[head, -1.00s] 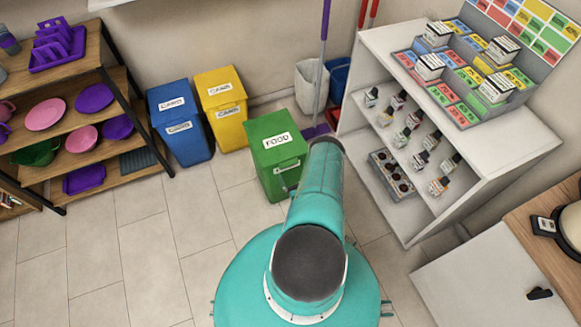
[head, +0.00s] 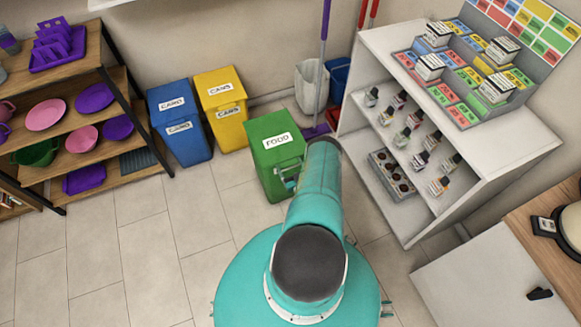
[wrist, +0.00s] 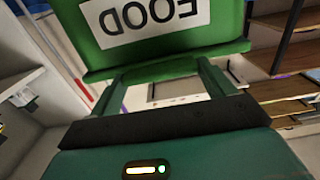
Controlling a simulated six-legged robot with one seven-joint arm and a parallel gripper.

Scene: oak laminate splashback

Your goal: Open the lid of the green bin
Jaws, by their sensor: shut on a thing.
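The green bin (head: 267,168) stands on the floor just beyond my arm in the head view. Its green lid (head: 262,130) has a white FOOD label and looks closed. My gripper (head: 286,172) is at the bin's front, just under the lid's near edge and partly hidden by my arm. In the wrist view the lid (wrist: 235,48) fills the top, with its label upside down. The fingers of my gripper (wrist: 167,70) reach the lid's edge, with a strip of green between them, and are shut on it. The exact contact is hard to see.
A yellow bin (head: 222,118) and a blue bin (head: 181,125) stand left of the green bin. A white shelf unit (head: 480,150) is close on the right. A purple-handled mop (head: 324,60) stands behind. Open tiled floor (head: 130,240) lies at left.

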